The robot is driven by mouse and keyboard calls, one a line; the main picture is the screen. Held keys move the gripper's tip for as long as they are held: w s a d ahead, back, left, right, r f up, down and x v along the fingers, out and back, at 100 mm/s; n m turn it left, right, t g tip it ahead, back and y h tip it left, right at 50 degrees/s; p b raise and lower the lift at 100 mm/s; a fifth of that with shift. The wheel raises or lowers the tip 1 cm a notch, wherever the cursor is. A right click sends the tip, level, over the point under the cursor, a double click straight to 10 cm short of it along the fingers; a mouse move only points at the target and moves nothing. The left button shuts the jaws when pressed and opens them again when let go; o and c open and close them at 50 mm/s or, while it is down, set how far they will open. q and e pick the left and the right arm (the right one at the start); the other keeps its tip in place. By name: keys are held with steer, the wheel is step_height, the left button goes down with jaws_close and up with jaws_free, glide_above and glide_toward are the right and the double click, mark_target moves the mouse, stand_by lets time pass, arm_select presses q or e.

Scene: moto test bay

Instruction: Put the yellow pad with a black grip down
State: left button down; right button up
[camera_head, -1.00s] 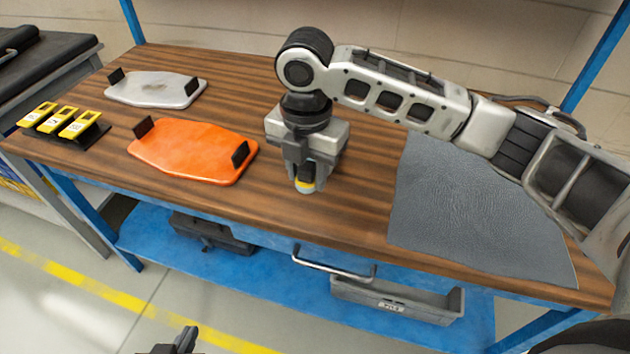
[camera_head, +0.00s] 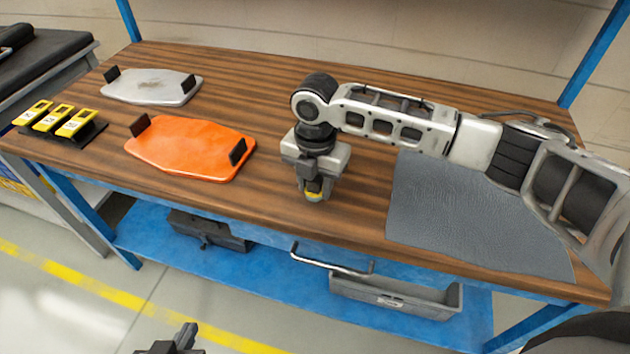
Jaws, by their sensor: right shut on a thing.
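My right gripper (camera_head: 313,188) points down over the wooden table, between the orange plate and the grey mat. It is shut on the yellow pad with a black grip (camera_head: 314,196).
An orange plate (camera_head: 190,148) with two black blocks lies left of my right gripper. A grey plate (camera_head: 150,87) lies behind it. Several yellow tags (camera_head: 52,119) stand in a black holder at far left. A grey mat (camera_head: 470,215) covers the right part of the wooden table (camera_head: 250,85).

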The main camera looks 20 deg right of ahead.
steer(key=shift+f, duration=0.1)
steer(key=o, duration=0.9)
step_height(320, 180, up, 12)
steer(key=shift+r, duration=0.15)
